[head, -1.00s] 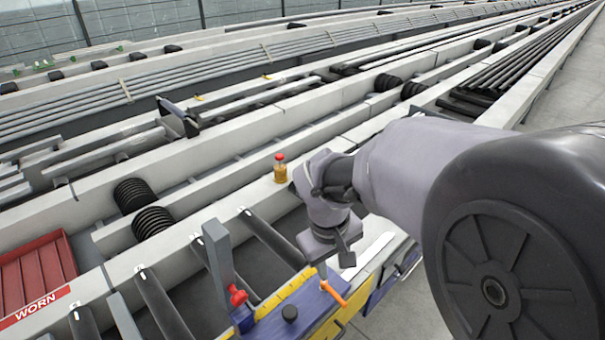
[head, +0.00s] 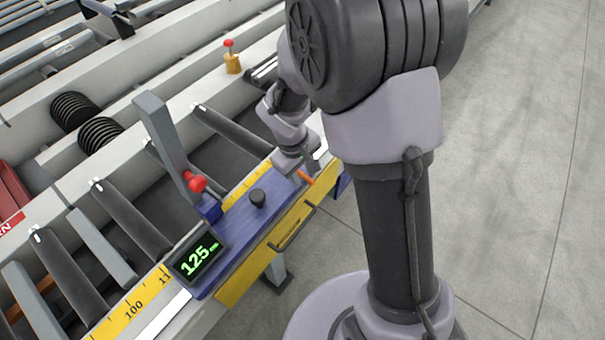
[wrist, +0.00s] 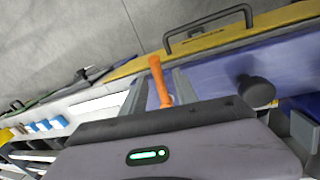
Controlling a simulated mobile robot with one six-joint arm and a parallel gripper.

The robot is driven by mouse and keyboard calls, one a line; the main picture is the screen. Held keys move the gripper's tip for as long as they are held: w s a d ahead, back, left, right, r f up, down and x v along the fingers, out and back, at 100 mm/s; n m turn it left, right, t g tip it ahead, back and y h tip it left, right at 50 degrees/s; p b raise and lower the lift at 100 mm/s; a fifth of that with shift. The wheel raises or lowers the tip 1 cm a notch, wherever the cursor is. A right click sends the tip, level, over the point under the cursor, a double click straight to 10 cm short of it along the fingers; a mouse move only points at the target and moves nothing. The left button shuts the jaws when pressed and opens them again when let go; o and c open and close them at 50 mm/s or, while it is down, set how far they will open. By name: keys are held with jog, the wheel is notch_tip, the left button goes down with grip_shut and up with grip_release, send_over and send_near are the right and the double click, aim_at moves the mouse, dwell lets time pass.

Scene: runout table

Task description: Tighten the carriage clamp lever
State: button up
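The orange clamp lever (head: 306,178) sticks out at the right end of the blue carriage (head: 235,228). My gripper (head: 298,172) is down at this lever. In the wrist view, the orange lever (wrist: 158,78) lies between the two grey fingers of my gripper (wrist: 160,90). The fingers are apart, with a narrow gap on the lever's left; the right finger is very close to it. I cannot tell whether that finger touches it. The lever's base is hidden behind the gripper body.
The carriage carries a black knob (head: 258,198), a red knob (head: 197,184) by a grey upright stop (head: 160,135), and a display (head: 196,253) reading 125 mm. A yellow plate with a black handle (head: 292,228) faces the open floor. A red-topped amber bottle (head: 232,60) stands behind.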

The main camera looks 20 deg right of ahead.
grip_shut()
dwell(1.4)
